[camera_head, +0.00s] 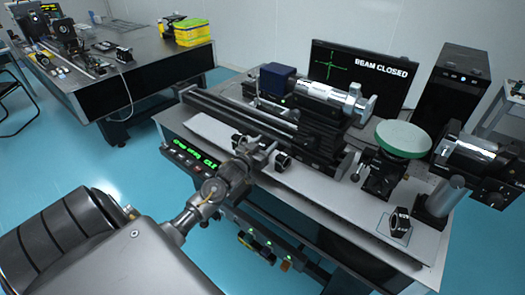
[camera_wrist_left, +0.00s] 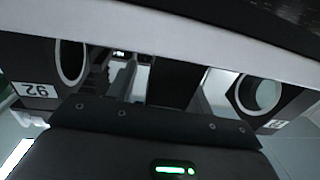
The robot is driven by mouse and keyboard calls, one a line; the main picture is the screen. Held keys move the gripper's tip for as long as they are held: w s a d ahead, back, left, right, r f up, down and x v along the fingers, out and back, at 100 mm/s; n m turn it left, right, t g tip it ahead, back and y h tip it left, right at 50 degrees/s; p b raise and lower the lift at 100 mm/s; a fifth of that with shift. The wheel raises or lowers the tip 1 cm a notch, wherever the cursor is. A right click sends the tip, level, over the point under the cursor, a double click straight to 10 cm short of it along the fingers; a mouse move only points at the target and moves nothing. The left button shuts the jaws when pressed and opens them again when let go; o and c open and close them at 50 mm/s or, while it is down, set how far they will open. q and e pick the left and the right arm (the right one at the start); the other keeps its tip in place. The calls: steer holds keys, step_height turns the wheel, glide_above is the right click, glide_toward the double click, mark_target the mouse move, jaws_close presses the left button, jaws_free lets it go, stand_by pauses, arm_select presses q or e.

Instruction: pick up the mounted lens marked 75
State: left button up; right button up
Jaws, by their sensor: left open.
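My left gripper (camera_head: 262,152) is open over the front of the right-hand optical table. A black ring-shaped lens mount (camera_head: 283,161) stands just right of it, and the gripper appears empty. In the left wrist view, a mounted lens (camera_wrist_left: 40,72) stands at the left with an upside-down label that looks like 92. Another mounted lens (camera_wrist_left: 262,95) stands at the right; its label is too small to read. I cannot tell which mount is marked 75. Another black mount (camera_head: 400,222) stands at the table's right front, its label unclear. My right gripper is not in view.
A long dark rail (camera_head: 235,112) runs behind the gripper. A green round-topped stage (camera_head: 403,138) and a cylindrical instrument (camera_head: 468,157) stand to the right. A monitor (camera_head: 355,72) reads BEAM CLOSED. The front strip (camera_head: 335,205) between gripper and right mount is clear.

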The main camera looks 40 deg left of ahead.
arm_select(q)
jaws_close()
stand_by(0.3)
